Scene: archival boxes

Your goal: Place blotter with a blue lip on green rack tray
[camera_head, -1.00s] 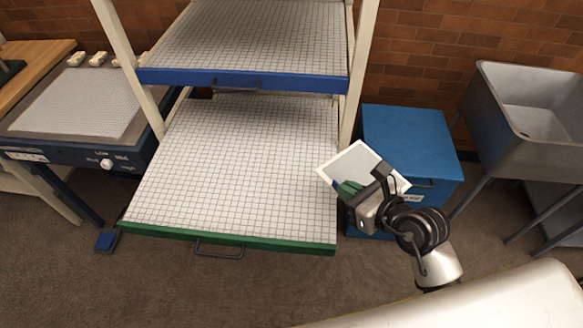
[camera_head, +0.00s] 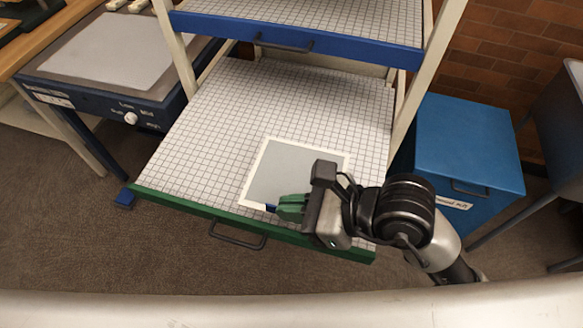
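The blotter (camera_head: 283,170) is a grey square sheet with a white border. A small bit of its blue lip shows at the green fingers of my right gripper (camera_head: 283,209). The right gripper is shut on the blotter at its near edge. The blotter is over the front part of the green rack tray (camera_head: 205,130), a white gridded tray with a green front edge and a dark handle. I cannot tell whether the blotter touches the tray or is just above it. My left gripper is not in view.
A blue-edged tray (camera_head: 290,37) is above the green one on the same cream rack. A blue box (camera_head: 468,150) stands to the right. A table with a grey top (camera_head: 105,50) and a dial is at the left. A pale edge runs across the bottom.

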